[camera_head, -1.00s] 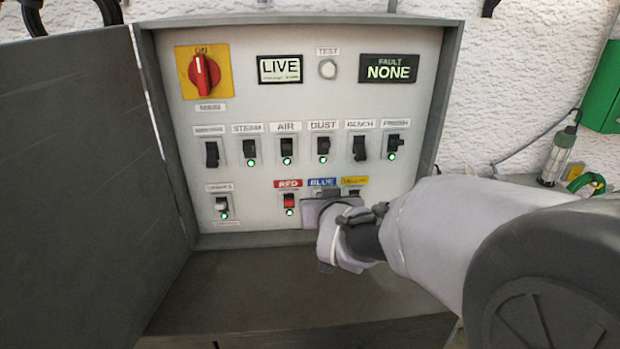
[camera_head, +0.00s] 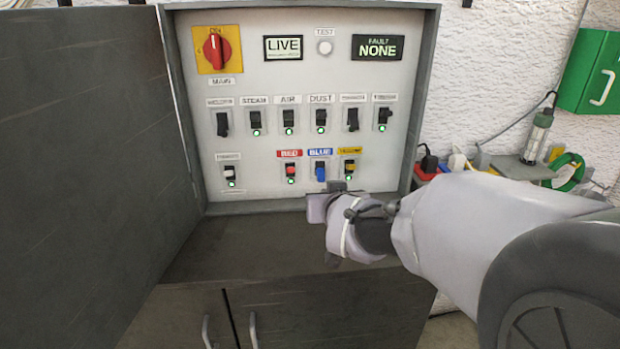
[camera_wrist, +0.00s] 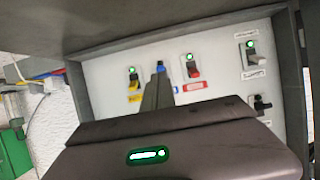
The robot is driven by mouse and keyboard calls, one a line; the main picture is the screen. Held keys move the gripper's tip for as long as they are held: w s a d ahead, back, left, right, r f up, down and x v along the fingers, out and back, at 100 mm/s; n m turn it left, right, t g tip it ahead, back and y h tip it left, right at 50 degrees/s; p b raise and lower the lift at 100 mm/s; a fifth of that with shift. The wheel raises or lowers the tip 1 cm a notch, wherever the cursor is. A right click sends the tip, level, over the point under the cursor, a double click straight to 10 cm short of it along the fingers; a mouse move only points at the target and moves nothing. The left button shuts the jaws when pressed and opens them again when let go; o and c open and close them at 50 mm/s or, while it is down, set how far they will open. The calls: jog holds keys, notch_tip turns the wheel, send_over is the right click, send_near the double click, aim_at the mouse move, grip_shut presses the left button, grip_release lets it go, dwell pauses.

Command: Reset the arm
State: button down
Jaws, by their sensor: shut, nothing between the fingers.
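The open control panel (camera_head: 262,150) shows in the head view with rows of labelled switches. My gripper (camera_head: 322,205) is in front of the panel's lower edge, just below the blue switch (camera_head: 320,172), apart from the switches as far as I can see. In the wrist view the shut, empty fingers (camera_wrist: 156,93) point toward the panel and partly cover the area by the blue switch (camera_wrist: 160,68). The red switch (camera_head: 290,170) and yellow switch (camera_head: 349,167) have green lamps lit. I see no clear green lamp at the blue one.
The red main knob (camera_head: 216,50) is on its yellow plate. The displays read LIVE (camera_head: 283,48) and FAULT NONE (camera_head: 377,47). The cabinet door (camera_head: 90,130) stands open at left. A green box (camera_head: 590,75) and a lamp (camera_head: 537,135) are at right.

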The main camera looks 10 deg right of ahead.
jog(key=s+f+m+g+y, duration=0.1)
jog(key=s+f+m+g, duration=0.1)
jog(key=s, duration=1.4)
jog(key=s+f+m+g+y, duration=0.1)
jog(key=s+g, duration=0.4)
jog(key=s, duration=1.1)
jog(key=shift+s+f+m, duration=0.25)
jog(key=shift+f+m, duration=0.3)
jog(key=shift+m, duration=0.15)
